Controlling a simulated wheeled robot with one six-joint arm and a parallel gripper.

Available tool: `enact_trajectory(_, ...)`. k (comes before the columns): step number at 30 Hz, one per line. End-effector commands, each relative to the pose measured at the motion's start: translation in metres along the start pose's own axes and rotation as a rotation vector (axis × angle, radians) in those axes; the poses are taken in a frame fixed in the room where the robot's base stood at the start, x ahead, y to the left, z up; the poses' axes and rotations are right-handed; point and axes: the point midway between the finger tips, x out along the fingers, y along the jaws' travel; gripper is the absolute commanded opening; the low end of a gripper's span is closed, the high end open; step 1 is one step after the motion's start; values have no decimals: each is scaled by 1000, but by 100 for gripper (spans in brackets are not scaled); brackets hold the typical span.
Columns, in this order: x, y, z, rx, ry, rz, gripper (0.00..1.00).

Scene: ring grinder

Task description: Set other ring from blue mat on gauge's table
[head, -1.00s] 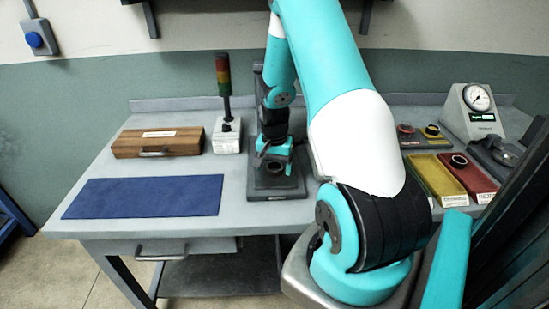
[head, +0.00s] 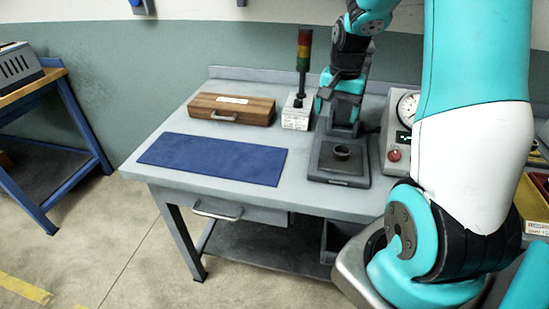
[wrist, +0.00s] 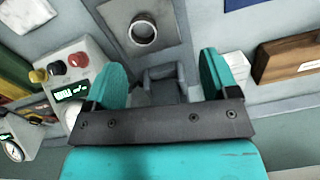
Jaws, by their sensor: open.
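The blue mat (head: 212,158) lies flat on the left of the bench and is bare. A dark metallic ring (head: 341,152) lies on a dark square table (head: 328,172) to the right of the mat. The ring also shows in the wrist view (wrist: 143,30), flat on the same table. A grey box with a dial and display (head: 402,132) stands beside this table. My gripper (head: 340,92) is open and empty, behind and above the ring, apart from it. Its two teal fingers show in the wrist view (wrist: 160,78) with nothing between them.
A wooden case (head: 231,109) and a signal tower (head: 303,65) on a white base stand behind the mat. A red button (wrist: 78,60) is on the dial box. A yellow tray (head: 530,200) shows at right, partly hidden by my arm. A blue-framed bench (head: 60,90) is at left.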

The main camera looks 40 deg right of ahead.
Motion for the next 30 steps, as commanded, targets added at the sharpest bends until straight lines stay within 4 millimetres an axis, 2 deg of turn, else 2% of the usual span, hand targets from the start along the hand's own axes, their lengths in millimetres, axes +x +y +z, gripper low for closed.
enact_trajectory(1,-14,-26,28,-129,2,-30,80)
enact_trajectory(2,-21,-40,48,-217,-1,-49,80)
enact_trajectory(3,-32,-58,79,-350,-7,-79,80)
enact_trajectory(5,-47,-80,132,-566,-19,-126,80)
enact_trajectory(6,-56,-88,170,-712,-28,-159,80)
enact_trajectory(9,-74,-91,257,-1061,-53,-238,80)
enact_trajectory(12,-84,-76,321,-1335,-77,-303,80)
enact_trajectory(13,-87,-71,335,-1399,-83,-319,80)
enact_trajectory(15,-90,-59,359,-1512,-95,-346,80)
enact_trajectory(18,-92,-50,375,-1593,-105,-367,80)
enact_trajectory(30,-92,-49,377,-1603,-106,-370,80)
